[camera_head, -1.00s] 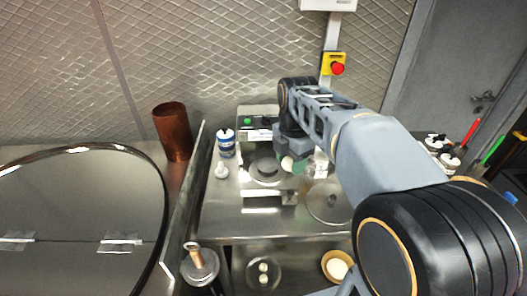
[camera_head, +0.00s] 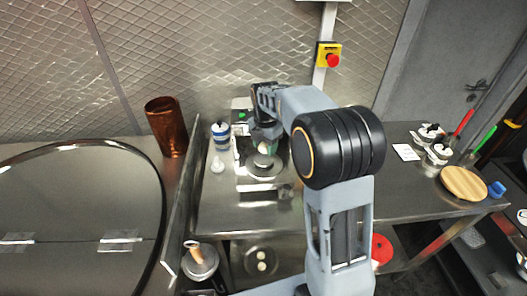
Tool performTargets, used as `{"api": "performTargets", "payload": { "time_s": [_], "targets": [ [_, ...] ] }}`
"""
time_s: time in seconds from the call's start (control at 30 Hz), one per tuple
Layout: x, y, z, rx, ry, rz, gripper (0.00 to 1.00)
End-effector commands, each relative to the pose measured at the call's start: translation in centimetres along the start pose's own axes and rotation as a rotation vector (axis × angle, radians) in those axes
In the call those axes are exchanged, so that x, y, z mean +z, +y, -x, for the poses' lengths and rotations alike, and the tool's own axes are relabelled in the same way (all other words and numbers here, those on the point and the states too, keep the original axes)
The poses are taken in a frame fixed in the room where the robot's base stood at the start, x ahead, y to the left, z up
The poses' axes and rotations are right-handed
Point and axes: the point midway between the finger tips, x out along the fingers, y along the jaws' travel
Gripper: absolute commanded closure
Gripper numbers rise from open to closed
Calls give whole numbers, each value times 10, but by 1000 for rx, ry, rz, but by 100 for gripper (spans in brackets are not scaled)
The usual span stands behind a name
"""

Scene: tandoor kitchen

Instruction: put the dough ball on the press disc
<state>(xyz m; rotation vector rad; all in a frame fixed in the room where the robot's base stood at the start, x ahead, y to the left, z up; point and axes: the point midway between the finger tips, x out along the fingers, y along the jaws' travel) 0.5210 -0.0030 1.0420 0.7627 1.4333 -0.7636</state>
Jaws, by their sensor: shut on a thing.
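My gripper (camera_head: 264,145) is near the back of the steel counter, reaching down in front of the press. It is shut on a pale dough ball (camera_head: 263,151), which shows small between the fingertips. The round grey press disc (camera_head: 262,168) lies on the counter just below the ball in the picture. The ball looks to be over the disc's back part. I cannot tell whether it touches the disc. My wrist and fingers hide part of the press and the disc's far edge.
A blue-and-white can (camera_head: 221,134) and a small white bottle (camera_head: 217,164) stand left of the disc. A copper tumbler (camera_head: 166,127) is further left, by a large round lid (camera_head: 80,215). A lower tray (camera_head: 247,266) holds two pale balls. White jars and a wooden board (camera_head: 464,184) sit at right.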

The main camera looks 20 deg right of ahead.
Motion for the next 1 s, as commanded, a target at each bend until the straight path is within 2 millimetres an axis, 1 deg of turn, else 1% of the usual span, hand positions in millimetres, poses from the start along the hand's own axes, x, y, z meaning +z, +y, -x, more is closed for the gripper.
{"api": "performTargets", "payload": {
  "time_s": [0.27,0.53,0.8,0.93,0.97,1.0],
  "targets": [
    [3,8,-10,0,0,1,58],
    [4,9,-41,-2,1,1,58],
    [4,9,-42,1,0,1,58],
    [4,9,-46,0,0,1,58],
    [4,9,-46,1,0,1,50],
    [4,9,-45,1,0,1,46]
  ]
}}
